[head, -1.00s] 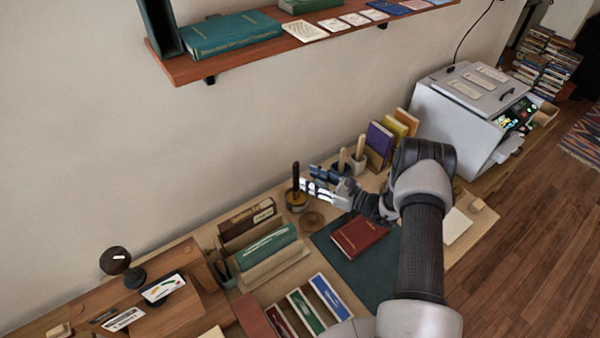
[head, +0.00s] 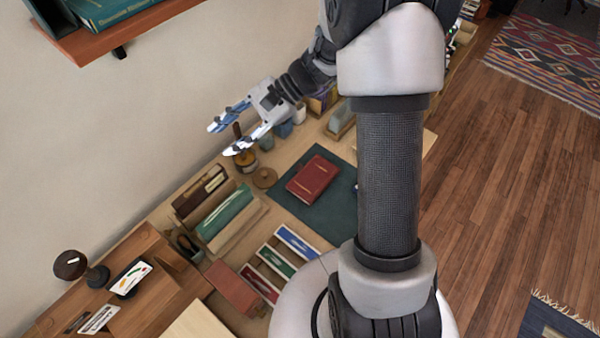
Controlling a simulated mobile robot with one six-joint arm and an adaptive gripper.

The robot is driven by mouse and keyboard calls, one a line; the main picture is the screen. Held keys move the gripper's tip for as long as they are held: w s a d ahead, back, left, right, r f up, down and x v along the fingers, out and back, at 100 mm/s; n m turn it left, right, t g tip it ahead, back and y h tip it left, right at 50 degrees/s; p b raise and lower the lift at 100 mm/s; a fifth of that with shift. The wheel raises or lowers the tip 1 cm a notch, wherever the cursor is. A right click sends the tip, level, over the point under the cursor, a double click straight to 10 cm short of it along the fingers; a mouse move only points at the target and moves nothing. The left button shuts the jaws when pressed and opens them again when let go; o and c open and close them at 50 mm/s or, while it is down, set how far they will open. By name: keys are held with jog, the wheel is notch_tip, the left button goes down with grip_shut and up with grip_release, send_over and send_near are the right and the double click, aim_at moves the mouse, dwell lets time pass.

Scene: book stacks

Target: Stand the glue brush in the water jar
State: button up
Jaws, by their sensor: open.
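My gripper (head: 224,139) is open over the back of the bench, its two fingers pointing left. An upright dark handle (head: 237,130), seemingly the glue brush, shows between the fingers from this angle; I cannot tell whether they touch it. It stands in an amber pot (head: 247,161) with a dark rim, partly covered by the lower finger. A small blue-grey jar (head: 284,129), perhaps the water jar, stands to the right of the pot, partly hidden by my gripper. Its contents do not show.
A round wooden lid (head: 264,177) lies beside the pot. A red book (head: 313,178) lies on a dark green mat (head: 335,208). A book rack (head: 222,212) and a sectioned tray (head: 262,258) stand nearer. The wall is close behind; a shelf (head: 140,40) overhangs at upper left.

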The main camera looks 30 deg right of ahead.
jog(key=s+d+r+n+t+h, duration=0.1)
jog(key=s+r+n+h, duration=0.4)
jog(key=s, duration=0.6)
jog(key=s+d+r+n+t+h, duration=0.2)
jog(key=s+d+r+n+h, duration=0.2)
jog(key=s+n, duration=0.4)
jog(key=s+r+h, duration=0.1)
jog(key=s+h, duration=0.1)
jog(key=s, duration=0.2)
jog(key=shift+r+h, duration=0.2)
jog(key=shift+h, duration=0.1)
